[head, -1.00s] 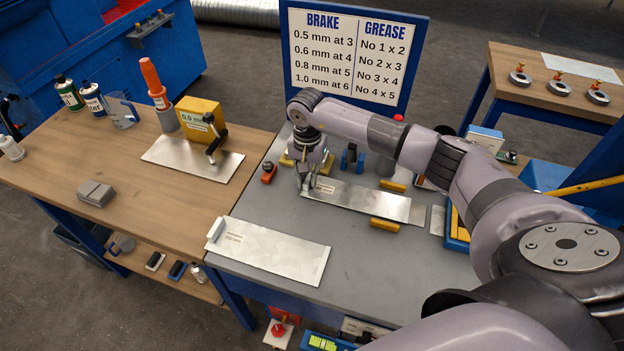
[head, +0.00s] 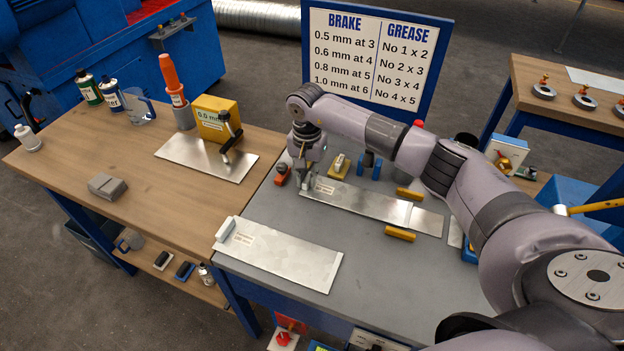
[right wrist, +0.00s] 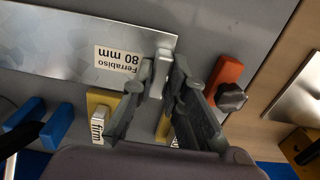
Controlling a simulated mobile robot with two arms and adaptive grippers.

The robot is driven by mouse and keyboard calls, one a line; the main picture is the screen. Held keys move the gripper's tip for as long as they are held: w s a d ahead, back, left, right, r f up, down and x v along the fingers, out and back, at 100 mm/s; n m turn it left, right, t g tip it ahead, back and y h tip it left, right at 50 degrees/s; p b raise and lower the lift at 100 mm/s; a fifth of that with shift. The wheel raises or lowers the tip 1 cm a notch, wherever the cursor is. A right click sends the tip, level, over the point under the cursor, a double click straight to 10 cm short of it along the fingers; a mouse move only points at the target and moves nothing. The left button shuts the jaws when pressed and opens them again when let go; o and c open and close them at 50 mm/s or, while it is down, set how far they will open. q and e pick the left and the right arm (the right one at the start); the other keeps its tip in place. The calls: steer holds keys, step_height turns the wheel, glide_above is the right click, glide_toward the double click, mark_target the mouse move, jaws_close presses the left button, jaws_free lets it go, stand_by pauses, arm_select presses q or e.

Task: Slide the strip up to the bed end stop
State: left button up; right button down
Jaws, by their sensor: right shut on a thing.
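The metal strip (head: 355,200), with a white label near its left end, lies flat on the grey bench top. The label reads "Ferrabiso 80 mm" in the right wrist view (right wrist: 118,58). My right gripper (head: 303,184) is shut on the strip's left end; its fingers (right wrist: 163,75) also show in the right wrist view. A red-orange block with a dark knob (head: 282,174) is just left of the gripper, apart from it; it also shows in the right wrist view (right wrist: 228,80). I cannot tell which part is the bed end stop. My left gripper is not in view.
Yellow bars (head: 400,234) flank the strip's right part. A bare metal plate (head: 427,221) shows at its right end. A yellow block (head: 338,168) and blue posts (head: 369,165) stand behind. Another labelled sheet (head: 280,254) lies in front. The wooden bench (head: 150,200) is at left.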

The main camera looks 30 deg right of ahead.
steer(key=shift+w+a+b, duration=0.7)
steer(key=shift+w+b, duration=0.05)
steer(key=shift+w, duration=0.05)
steer(key=c, duration=1.5)
jaws_free()
